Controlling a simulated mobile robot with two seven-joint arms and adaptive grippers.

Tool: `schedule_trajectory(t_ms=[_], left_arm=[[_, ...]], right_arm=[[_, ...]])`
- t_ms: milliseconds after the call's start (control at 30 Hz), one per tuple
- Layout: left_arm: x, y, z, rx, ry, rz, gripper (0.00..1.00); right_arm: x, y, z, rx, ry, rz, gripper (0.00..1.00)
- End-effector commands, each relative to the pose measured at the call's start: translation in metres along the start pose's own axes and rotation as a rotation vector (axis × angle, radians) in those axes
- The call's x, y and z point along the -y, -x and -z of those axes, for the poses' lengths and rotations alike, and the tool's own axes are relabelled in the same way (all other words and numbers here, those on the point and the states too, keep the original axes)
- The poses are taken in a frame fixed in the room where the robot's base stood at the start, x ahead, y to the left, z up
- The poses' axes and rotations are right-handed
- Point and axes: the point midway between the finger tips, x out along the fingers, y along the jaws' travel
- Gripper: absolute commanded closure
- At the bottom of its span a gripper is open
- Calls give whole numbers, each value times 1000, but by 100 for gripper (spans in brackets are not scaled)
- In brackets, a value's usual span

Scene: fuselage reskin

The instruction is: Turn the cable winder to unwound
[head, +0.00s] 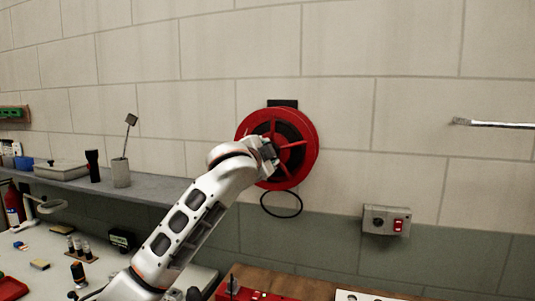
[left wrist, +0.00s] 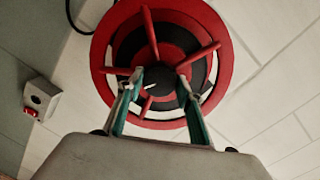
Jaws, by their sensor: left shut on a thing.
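The cable winder (head: 311,150) is a red reel with a dark inner ring and red spokes, mounted on the block wall. It fills the upper middle of the left wrist view (left wrist: 226,45). My left gripper (head: 270,155) is at the reel's front, over its centre. In the left wrist view its two green-edged fingers (left wrist: 159,78) stand either side of the dark hub, which bears a white mark, and are shut on it. The arm and gripper hide the reel's lower left part in the head view. My right gripper is not in view.
A black cable loop (head: 281,204) hangs below the reel. A grey switch box (head: 386,220) with a red switch is on the wall to the right. A grey shelf (head: 150,190) holds a torch, a cup and boxes at left. A metal rod (head: 492,124) juts in at right.

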Motion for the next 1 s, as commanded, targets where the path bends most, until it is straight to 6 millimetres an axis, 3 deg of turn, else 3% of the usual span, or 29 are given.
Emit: schedule_trajectory(t_ms=[1000], left_arm=[[4, 1, 2, 61, -960, 96, 85]], right_arm=[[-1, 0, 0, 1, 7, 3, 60]])
